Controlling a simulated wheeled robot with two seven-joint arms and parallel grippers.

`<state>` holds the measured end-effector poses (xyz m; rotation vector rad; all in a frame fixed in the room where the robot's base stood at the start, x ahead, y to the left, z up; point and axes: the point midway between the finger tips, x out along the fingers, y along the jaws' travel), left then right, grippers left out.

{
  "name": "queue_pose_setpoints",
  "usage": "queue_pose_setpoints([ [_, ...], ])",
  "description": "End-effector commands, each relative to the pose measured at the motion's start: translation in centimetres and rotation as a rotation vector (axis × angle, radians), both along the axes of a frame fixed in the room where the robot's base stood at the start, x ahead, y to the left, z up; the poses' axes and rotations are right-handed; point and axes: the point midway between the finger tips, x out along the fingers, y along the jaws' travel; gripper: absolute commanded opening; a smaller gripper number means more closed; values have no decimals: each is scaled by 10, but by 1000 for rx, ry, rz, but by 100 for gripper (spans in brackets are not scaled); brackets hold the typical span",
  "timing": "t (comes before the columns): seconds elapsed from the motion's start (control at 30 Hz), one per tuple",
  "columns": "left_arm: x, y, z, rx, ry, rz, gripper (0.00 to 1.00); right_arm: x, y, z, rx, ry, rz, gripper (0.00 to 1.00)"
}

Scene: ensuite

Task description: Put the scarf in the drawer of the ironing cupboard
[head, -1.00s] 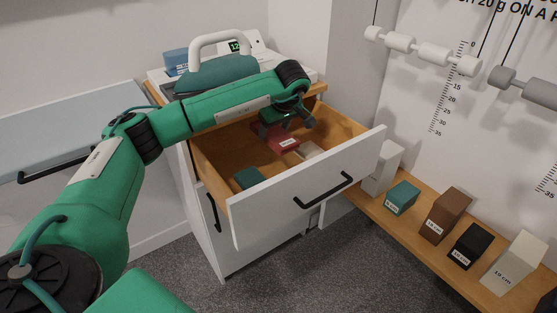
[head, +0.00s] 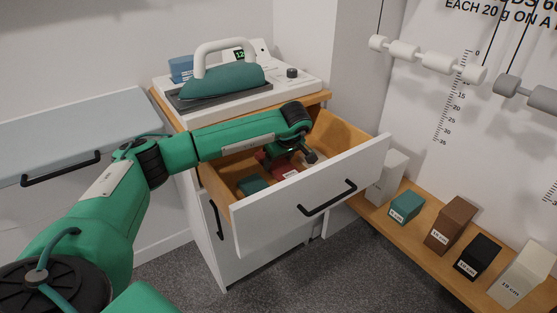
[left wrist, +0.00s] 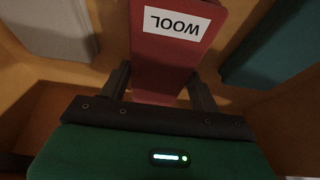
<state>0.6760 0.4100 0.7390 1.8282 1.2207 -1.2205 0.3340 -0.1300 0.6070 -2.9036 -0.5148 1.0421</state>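The scarf, a folded red piece with a white WOOL label (left wrist: 165,55), is inside the open drawer (head: 290,205) of the white ironing cupboard. It also shows in the head view (head: 283,174), partly hidden by my gripper. My left gripper (head: 287,153) reaches down into the drawer over it. In the left wrist view its two fingers (left wrist: 160,85) stand at either side of the scarf, close against its edges, and appear shut on it. Whether the scarf touches the drawer floor cannot be told. My right gripper is not in view.
A teal piece (head: 252,185) and a grey piece (left wrist: 52,25) lie in the drawer on either side of the scarf. A teal iron (head: 222,82) stands on the cupboard top. Labelled blocks, including a brown one (head: 450,225), line a wooden shelf at right.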

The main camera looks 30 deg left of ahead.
Motion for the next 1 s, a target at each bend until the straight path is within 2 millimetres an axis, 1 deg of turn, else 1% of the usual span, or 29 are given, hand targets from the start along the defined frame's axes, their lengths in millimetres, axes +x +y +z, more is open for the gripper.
queue_pose_setpoints([
  [0.03, 0, 0, 0, -1, 1, 0, 71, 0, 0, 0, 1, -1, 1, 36],
  [0.07, 0, 0, 0, -1, 1, 0, 77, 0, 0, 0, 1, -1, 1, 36],
  [0.1, 0, 0, 0, -1, 1, 0, 85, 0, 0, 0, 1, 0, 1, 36],
  [0.37, 0, 0, 0, -1, 1, 0, 85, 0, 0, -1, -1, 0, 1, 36],
  [0.47, 0, 0, 4, -1, 0, 0, 85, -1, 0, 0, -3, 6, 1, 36],
  [0.57, -1, -5, 16, -2, -3, -2, 85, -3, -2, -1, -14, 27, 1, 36],
  [0.63, -3, -9, 28, -2, -2, -1, 85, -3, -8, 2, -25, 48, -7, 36],
  [0.8, -9, -23, 64, -1, -2, -2, 85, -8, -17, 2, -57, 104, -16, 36],
  [0.9, -11, -30, 83, 0, -3, -1, 85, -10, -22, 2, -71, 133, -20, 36],
  [1.0, -14, -36, 97, 0, 0, -1, 85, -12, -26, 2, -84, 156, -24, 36],
])
